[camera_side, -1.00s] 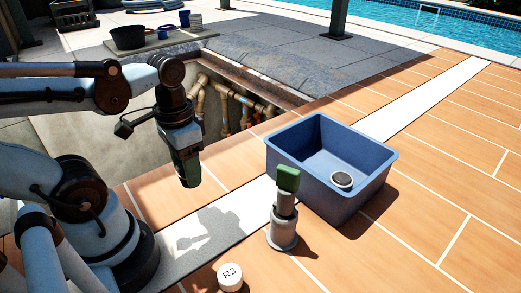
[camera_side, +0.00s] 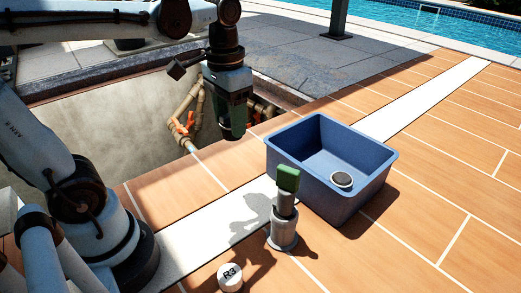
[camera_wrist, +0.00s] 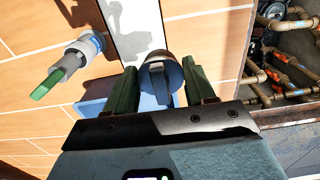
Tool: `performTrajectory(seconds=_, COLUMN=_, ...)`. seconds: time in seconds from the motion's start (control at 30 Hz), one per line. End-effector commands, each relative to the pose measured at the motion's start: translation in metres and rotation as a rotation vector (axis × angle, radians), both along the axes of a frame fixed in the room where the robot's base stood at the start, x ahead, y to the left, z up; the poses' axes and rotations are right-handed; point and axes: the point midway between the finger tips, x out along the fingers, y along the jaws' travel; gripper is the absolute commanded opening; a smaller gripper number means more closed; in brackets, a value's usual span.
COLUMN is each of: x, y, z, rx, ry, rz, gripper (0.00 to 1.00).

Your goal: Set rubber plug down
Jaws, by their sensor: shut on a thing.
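The rubber plug (camera_wrist: 162,72) shows in the wrist view as a dark round piece with a raised tab and a pale rim. My gripper (camera_wrist: 162,88) is shut on it, with a green finger on each side. In the side view my gripper (camera_side: 233,132) points down, raised near the pit edge, left of the blue bin (camera_side: 300,172). The plug cannot be made out there. A dark disc with a pale rim (camera_side: 342,180) lies inside the bin. Part of the bin (camera_wrist: 92,108) also shows in the wrist view behind my fingers.
A grey fitting with a green handle (camera_side: 285,210) stands on the tiles before the bin. A white cap marked R3 (camera_side: 229,277) lies near the front. The open pit (camera_side: 110,125) with pipes (camera_side: 183,115) is behind my gripper. Tiles right of the bin are clear.

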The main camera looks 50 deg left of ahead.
Motion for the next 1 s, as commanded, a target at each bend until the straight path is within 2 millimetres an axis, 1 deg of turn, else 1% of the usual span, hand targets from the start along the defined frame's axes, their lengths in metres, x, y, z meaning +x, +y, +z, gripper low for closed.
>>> performTrajectory(seconds=0.03, x=0.013, y=0.005, z=0.003, rx=0.000, ry=0.000, rz=0.003, gripper=0.23)
performTrajectory(seconds=0.2, x=0.052, y=0.020, z=0.008, rx=0.000, ry=0.000, rz=0.004, gripper=0.23)
performTrajectory(seconds=0.47, x=0.111, y=0.048, z=0.003, rx=0.000, ry=0.000, rz=0.004, gripper=0.23)
performTrajectory(seconds=0.67, x=0.152, y=0.074, z=-0.011, rx=0.000, ry=0.000, rz=0.005, gripper=0.23)
performTrajectory(seconds=0.8, x=0.177, y=0.094, z=-0.026, rx=0.000, ry=0.000, rz=0.005, gripper=0.23)
performTrajectory(seconds=0.9, x=0.192, y=0.106, z=-0.037, rx=0.000, ry=0.000, rz=0.004, gripper=0.23)
performTrajectory(seconds=1.0, x=0.203, y=0.117, z=-0.047, rx=0.000, ry=0.000, rz=0.005, gripper=0.23)
